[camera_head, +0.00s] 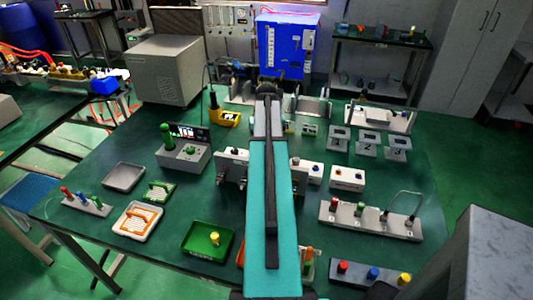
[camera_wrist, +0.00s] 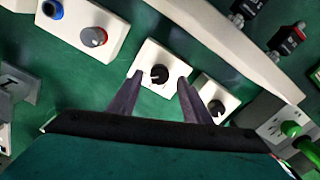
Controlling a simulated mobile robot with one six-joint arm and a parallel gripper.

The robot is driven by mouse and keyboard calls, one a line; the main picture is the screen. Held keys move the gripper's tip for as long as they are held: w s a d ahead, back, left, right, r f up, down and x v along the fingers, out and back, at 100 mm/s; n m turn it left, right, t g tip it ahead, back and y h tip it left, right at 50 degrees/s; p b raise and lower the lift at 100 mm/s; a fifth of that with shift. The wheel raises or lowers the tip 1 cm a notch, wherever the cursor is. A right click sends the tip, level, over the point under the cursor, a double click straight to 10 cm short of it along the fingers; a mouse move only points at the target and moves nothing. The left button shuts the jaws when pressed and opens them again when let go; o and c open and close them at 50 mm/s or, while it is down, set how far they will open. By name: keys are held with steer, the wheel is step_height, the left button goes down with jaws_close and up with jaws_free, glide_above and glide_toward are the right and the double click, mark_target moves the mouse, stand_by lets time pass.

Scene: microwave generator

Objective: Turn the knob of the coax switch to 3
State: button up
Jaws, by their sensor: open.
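A small white box with a round black knob (camera_wrist: 159,74) is in the middle of the wrist view; it may be the coax switch, but I cannot read its label. The knob carries a pale pointer mark; I cannot read the number it points to. My gripper (camera_wrist: 160,77) is open, with its two dark fingertips on either side of this knob in the picture. I cannot tell the height gap. A second, similar black knob (camera_wrist: 216,107) is just to the right. In the head view my arm hides the gripper.
A box with blue and red knobs (camera_wrist: 94,37) is at upper left in the wrist view. A long white box with connectors (camera_wrist: 240,45) crosses the upper right. A green knob (camera_wrist: 291,129) is at right. Numbered stands (camera_head: 369,141) are at right in the head view.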

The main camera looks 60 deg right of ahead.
step_height(320, 180, up, 12)
steer(key=b, duration=0.2)
steer(key=shift+w+f, duration=0.15)
steer(key=shift+f, duration=0.1)
stand_by(0.5)
